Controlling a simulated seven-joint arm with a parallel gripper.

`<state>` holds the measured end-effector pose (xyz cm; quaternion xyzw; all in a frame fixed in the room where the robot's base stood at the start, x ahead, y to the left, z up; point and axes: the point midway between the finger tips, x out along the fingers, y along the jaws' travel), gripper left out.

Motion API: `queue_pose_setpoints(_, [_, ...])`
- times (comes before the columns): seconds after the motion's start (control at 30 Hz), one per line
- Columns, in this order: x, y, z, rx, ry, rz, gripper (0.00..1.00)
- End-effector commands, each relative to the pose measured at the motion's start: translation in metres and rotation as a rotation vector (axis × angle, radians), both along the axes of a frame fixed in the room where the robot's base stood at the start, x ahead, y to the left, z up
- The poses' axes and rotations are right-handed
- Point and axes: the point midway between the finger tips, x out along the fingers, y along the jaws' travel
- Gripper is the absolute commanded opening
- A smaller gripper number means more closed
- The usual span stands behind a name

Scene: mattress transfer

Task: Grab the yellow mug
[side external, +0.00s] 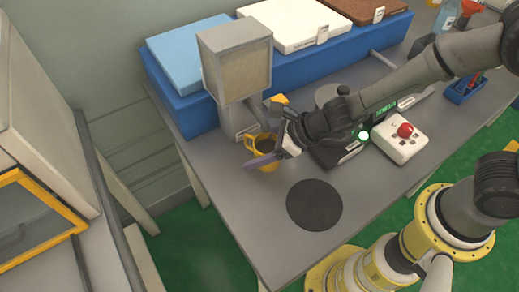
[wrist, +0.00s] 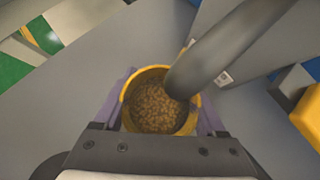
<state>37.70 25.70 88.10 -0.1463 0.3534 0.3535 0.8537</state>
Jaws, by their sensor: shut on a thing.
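The yellow mug (side external: 262,147) stands upright on the grey table, just under the grey dispenser, in the side external view. In the wrist view the yellow mug (wrist: 150,76) shows from above, filled with brown grainy stuff. My gripper (side external: 265,158) reaches in from the right, and its purple fingers are shut on the mug. In the wrist view a finger of my gripper (wrist: 160,103) shows on each side of the mug. A dark grey curved spout hides the mug's upper right rim there. Whether the mug touches the table is hard to tell.
The grey dispenser (side external: 236,68) stands close behind the mug. A blue bench (side external: 300,70) with coloured pads runs along the back. A black round mat (side external: 314,205) lies bare in front. A white box with a red button (side external: 402,138) sits to the right.

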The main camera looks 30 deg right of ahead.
Motion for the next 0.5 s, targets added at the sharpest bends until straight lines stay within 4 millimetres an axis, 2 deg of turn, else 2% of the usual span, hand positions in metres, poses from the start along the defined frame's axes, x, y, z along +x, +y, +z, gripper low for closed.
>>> queue_pose_setpoints(0.33, [0.000, 0.000, 0.013, 0.000, -0.002, 0.000, 0.03])
queue_pose_setpoints(0.5, [-0.011, 0.001, 0.013, 0.000, -0.002, 0.001, 0.03])
